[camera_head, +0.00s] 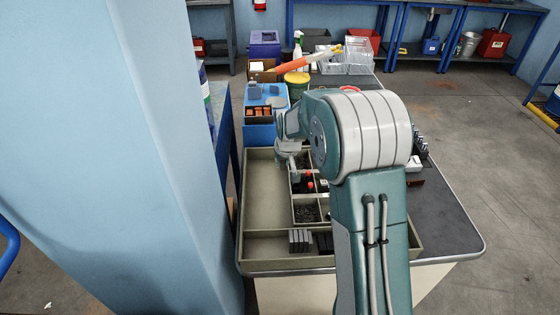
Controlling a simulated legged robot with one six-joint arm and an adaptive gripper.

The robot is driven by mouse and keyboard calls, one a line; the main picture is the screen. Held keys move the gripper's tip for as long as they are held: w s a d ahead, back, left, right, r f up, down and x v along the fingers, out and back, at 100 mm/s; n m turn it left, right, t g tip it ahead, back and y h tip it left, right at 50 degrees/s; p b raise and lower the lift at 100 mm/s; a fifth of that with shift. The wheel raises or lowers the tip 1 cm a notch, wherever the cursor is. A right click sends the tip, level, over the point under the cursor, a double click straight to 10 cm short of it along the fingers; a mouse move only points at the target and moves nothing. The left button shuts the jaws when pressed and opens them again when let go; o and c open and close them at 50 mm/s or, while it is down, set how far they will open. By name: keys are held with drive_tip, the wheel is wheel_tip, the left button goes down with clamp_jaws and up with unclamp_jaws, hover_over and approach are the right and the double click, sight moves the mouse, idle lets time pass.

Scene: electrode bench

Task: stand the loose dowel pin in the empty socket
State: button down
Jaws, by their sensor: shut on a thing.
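My gripper (294,165) points down over the divided grey-beige tray (262,190), at the upper left of its small compartments. It is partly hidden by my own wrist and is small in this view. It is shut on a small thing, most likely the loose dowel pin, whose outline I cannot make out. A group of small upright dark and silvery pieces (420,142) shows right of my arm on the dark bench top. I cannot tell whether they are pins in sockets. No empty socket can be made out; my arm hides much of the bench middle.
Tray compartments hold red-topped pieces (310,181), small dark parts (306,213) and grey blocks (300,240). A pale blue pillar (165,150) is close left. The bench's right front (445,220) is clear.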

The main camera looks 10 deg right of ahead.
sight(293, 188)
drive_tip(key=d+n+g+y, duration=0.4)
drive_tip(key=d+n, duration=0.1)
drive_tip(key=n, duration=1.2)
drive_tip(key=shift+s+a+f, duration=0.1)
drive_tip(key=shift+f, duration=4.9)
drive_tip(key=c, duration=0.5)
unclamp_jaws()
drive_tip(key=shift+f, duration=0.15)
drive_tip(key=shift+c, duration=0.2)
drive_tip(key=v, duration=1.2)
drive_tip(key=shift+w, duration=0.2)
